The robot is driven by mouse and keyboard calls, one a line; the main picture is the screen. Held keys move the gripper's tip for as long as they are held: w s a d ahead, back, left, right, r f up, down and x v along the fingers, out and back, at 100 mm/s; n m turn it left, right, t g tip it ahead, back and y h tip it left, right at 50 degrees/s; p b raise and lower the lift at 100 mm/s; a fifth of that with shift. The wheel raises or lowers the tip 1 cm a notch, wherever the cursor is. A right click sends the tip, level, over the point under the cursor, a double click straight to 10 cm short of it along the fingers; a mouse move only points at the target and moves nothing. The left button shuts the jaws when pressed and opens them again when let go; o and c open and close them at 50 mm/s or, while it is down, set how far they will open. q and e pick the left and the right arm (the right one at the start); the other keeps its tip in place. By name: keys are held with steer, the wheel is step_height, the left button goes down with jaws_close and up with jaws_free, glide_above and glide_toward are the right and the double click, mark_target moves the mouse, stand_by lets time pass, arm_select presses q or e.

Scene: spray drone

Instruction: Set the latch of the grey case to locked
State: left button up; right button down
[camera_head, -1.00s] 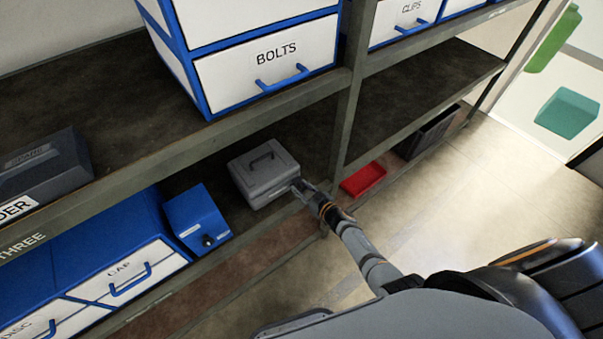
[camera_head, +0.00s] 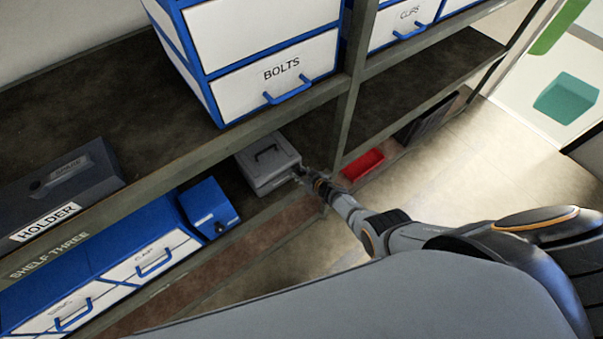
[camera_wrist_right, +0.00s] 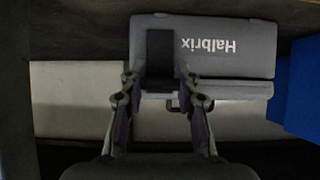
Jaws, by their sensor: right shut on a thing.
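The grey case (camera_head: 268,165) sits on the lower shelf with a dark handle (camera_head: 266,150) on its lid. In the right wrist view its grey face (camera_wrist_right: 240,60) carries the upside-down word "Halbrix". A dark upright block, which looks like the latch (camera_wrist_right: 160,50), stands out on that face. My right gripper (camera_head: 301,172) is at the right-hand side of the case. In the wrist view its fingers (camera_wrist_right: 160,80) are on either side of the latch, shut on it. Whether the latch is locked cannot be told. My left gripper is not in view.
A blue box (camera_head: 208,208) stands left of the case, and a red tray (camera_head: 362,164) lies to the right beyond the shelf post (camera_head: 345,130). The upper shelf with the BOLTS drawer (camera_head: 280,75) overhangs the case. Open floor (camera_head: 480,165) lies to the right.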

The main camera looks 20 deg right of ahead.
steer(key=c, duration=0.9)
jaws_free()
steer(key=shift+s, duration=0.1)
steer(key=shift+s+d+r, duration=0.15)
steer(key=shift+s, duration=0.25)
steer(key=v, duration=0.6)
steer(key=shift+s+d+r, duration=0.1)
steer(key=shift+r, duration=0.2)
